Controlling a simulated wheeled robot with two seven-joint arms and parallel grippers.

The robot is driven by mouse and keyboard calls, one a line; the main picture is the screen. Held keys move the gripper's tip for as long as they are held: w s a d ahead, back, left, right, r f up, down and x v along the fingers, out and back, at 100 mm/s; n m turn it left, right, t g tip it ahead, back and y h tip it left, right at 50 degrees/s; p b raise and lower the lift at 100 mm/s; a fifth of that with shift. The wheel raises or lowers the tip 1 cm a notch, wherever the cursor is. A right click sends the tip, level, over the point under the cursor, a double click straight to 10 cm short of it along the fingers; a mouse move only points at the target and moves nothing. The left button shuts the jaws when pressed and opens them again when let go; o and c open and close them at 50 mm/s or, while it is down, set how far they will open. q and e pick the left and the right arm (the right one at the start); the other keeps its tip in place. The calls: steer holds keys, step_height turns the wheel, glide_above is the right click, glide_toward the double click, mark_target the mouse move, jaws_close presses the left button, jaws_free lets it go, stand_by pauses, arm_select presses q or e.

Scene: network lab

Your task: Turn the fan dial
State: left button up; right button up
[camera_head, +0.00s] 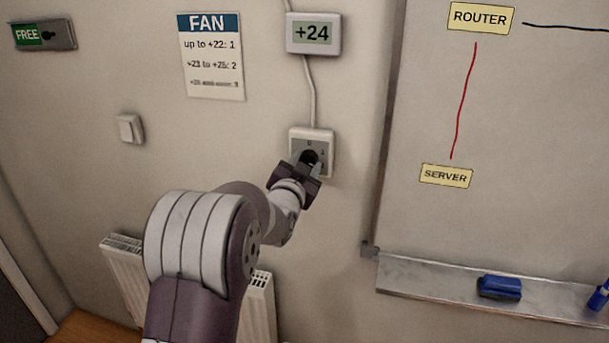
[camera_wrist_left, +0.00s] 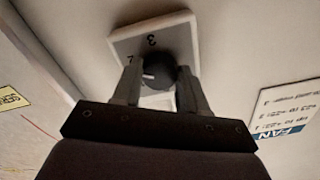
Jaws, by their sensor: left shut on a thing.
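The fan dial is a dark round knob (camera_head: 309,156) on a white wall plate (camera_head: 325,140) below the thermostat display. My left gripper (camera_head: 307,165) is shut on the knob, one finger on each side, and partly hides it in the head view. The left wrist view shows the knob (camera_wrist_left: 158,70) between the fingers, with a white mark on its left part. The display (camera_head: 313,34) reads +24. The FAN sign (camera_head: 211,57) lists up to +22: 1 and +23 to +25: 2; its last line is blurred. My right gripper is out of view.
A light switch (camera_head: 130,129) is on the wall to the left, and a radiator (camera_head: 262,305) is below. A whiteboard (camera_head: 520,150) with a tray (camera_head: 440,280) stands to the right. A FREE sign (camera_head: 43,35) is at the upper left.

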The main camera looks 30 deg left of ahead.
arm_select(q)
steer(key=shift+r+m, duration=0.4)
steer(key=shift+r, duration=0.15)
steer(key=o, duration=1.1)
steer(key=shift+c, duration=0.2)
steer(key=shift+d+f, duration=0.15)
steer(key=shift+f, duration=0.05)
steer(key=shift+f+b, duration=0.1)
steer(key=shift+b, duration=0.2)
steer(key=shift+s, duration=0.2)
steer(key=b+v, duration=0.1)
steer(key=v, duration=1.1)
steer(key=shift+s, duration=0.2)
